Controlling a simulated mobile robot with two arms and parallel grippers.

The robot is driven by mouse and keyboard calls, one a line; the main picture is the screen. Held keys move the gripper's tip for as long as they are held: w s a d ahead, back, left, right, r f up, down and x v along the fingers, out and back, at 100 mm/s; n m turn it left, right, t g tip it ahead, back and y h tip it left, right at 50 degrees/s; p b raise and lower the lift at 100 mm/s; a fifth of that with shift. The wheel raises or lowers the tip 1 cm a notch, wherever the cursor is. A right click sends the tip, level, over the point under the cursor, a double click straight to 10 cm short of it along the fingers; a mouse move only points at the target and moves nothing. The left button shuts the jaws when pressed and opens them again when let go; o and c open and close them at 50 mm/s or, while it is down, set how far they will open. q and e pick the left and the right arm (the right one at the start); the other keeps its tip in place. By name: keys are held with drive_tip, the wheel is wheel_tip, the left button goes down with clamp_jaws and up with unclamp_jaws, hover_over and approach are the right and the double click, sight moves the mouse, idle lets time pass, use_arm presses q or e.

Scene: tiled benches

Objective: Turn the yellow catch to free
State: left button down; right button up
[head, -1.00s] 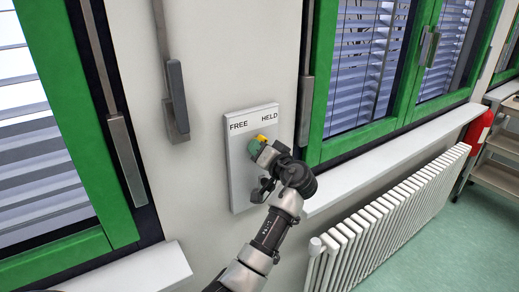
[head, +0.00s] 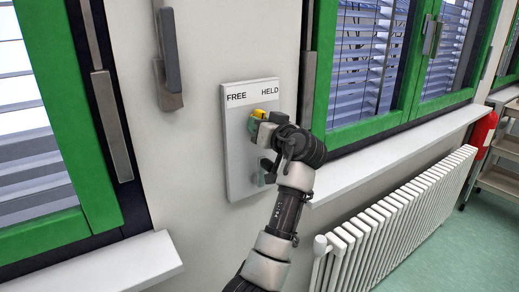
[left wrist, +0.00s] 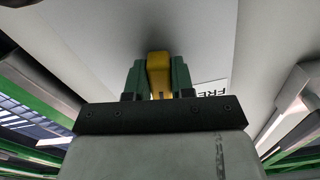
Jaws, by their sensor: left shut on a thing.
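The yellow catch (head: 258,114) sits on a pale grey wall plate (head: 238,165), below and between the words FREE (head: 236,97) and HELD (head: 269,90). Only a small part of it shows in the head view. My left gripper (head: 256,120) is at the catch, its wrist covering the plate's right side. In the left wrist view the yellow catch (left wrist: 158,72) stands between the two green fingers (left wrist: 158,80), which are shut on it. The FREE label (left wrist: 212,90) shows upside down to the right. The catch's exact angle is hard to tell. My right gripper is out of view.
Green-framed windows (head: 330,135) stand on both sides of the plate. A white sill (head: 390,150) and a white radiator (head: 400,200) lie to the right of my arm. A red extinguisher (head: 483,130) and a shelf cart (head: 500,178) are farther right.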

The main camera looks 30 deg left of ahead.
use_arm(q)
drive_tip(key=n+b, duration=0.2)
drive_tip(key=b, duration=0.1)
drive_tip(key=n+b, duration=0.2)
drive_tip(key=b, duration=0.1)
drive_tip(key=n+b, duration=0.2)
drive_tip(key=b, duration=0.1)
drive_tip(key=shift+w+d+f, duration=0.1)
drive_tip(key=shift+w+f, duration=0.1)
drive_tip(key=shift+f, duration=0.1)
drive_tip(key=n+b, duration=0.2)
drive_tip(key=n, duration=0.1)
drive_tip(key=shift+r, duration=0.15)
drive_tip(key=shift+w+r+n+b, duration=0.1)
drive_tip(key=shift+n+b, duration=0.35)
drive_tip(key=shift+n, duration=0.15)
drive_tip(key=c, duration=1)
unclamp_jaws()
drive_tip(key=shift+r, duration=0.1)
drive_tip(key=shift+o, duration=0.2)
